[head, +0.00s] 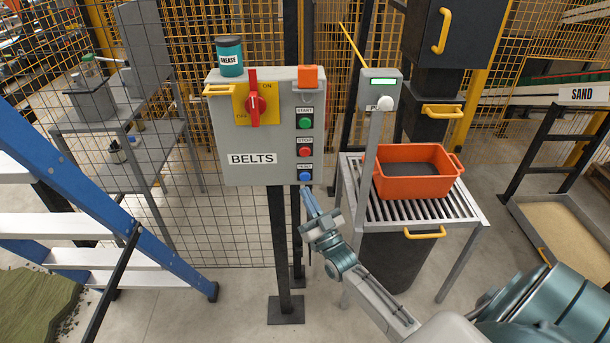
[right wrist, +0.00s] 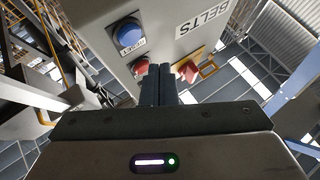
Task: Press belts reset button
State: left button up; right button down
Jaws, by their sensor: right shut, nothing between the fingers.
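The grey BELTS box (head: 268,140) stands on a black post in the head view. Its blue reset button (head: 305,176) is the lowest of three, under the red stop button (head: 305,151) and the green start button (head: 305,123). My right gripper (head: 306,191) is shut and empty, its fingertips just below the blue button in the head view. In the right wrist view, the shut fingers (right wrist: 159,76) point at the box, beside the blue button (right wrist: 130,34) and partly over the red stop button (right wrist: 140,66). No contact with the blue button shows. My left gripper is not in view.
A red rotary switch (head: 255,103) is on the box front. A post with a lit display (head: 383,82) stands right of the box, before an orange crate (head: 440,154). A blue ladder (head: 90,190) is at left.

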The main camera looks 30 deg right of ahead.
jog(key=shift+s+a+p, duration=0.15)
jog(key=shift+s+a, duration=0.15)
jog(key=shift+s, duration=0.2)
jog(key=shift+s+a+p, duration=0.15)
jog(key=shift+s+a, duration=0.15)
jog(key=shift+s, duration=0.2)
jog(key=s+f+g, duration=0.4)
jog(key=f, duration=0.8)
jog(key=s+f+g, duration=0.3)
jog(key=f+g, duration=0.1)
jog(key=f, duration=0.8)
jog(key=s+f+g, duration=0.4)
jog(key=f, duration=0.9)
jog(key=s+a+f+g, duration=0.2)
jog(key=s+f+g, duration=0.3)
jog(key=s+f, duration=0.8)
jog(key=s+a+f+g, duration=0.1)
jog(key=s+f+g, duration=0.2)
jog(key=s, duration=0.9)
jog(key=s+a+f+g, duration=0.1)
jog(key=s+f+g, duration=0.3)
jog(key=s, duration=0.7)
notch_tip(320, 180, down, 2)
jog(key=shift+s+a+f, duration=0.1)
jog(key=shift+s+a, duration=0.15)
jog(key=shift+s, duration=0.1)
